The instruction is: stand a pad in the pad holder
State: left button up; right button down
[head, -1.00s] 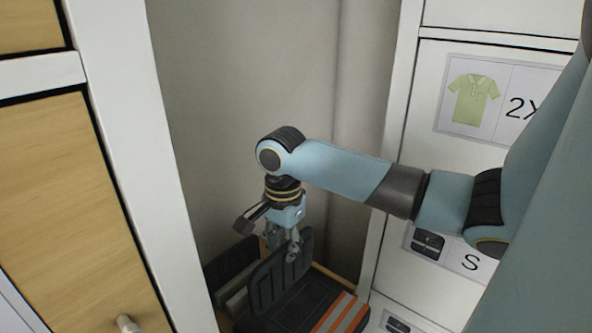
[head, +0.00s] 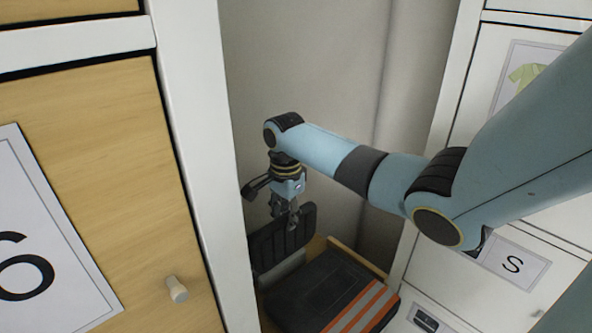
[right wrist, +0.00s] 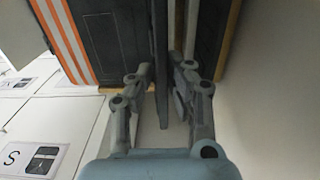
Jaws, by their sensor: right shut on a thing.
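My right gripper (head: 293,212) is shut on a dark ribbed pad (head: 284,240), which it holds upright by its top edge. In the right wrist view the pad (right wrist: 161,75) shows edge-on between the fingers (right wrist: 163,100). The pad holder shows as pale bars (head: 284,270) low behind the frame post, and as pale strips (right wrist: 191,30) beside the pad in the right wrist view. I cannot tell whether the held pad is inside a slot or just beside it. My left gripper is not in view.
A dark folded garment with orange and grey stripes (head: 330,292) lies right of the pad on a wooden-edged shelf. A white post (head: 205,150) and a wooden drawer front (head: 90,150) stand at left. White labelled drawers (head: 490,240) stand at right.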

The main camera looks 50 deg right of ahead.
jog(key=w+f+b, duration=0.4)
jog(key=f+b, duration=0.4)
jog(key=f, duration=0.1)
jog(key=shift+w+d+f+b, duration=0.15)
jog(key=shift+d+b, duration=0.1)
jog(key=shift+b, duration=0.15)
dwell(0.4)
jog(key=c, duration=1.2)
grip_release()
notch_tip(320, 180, up, 12)
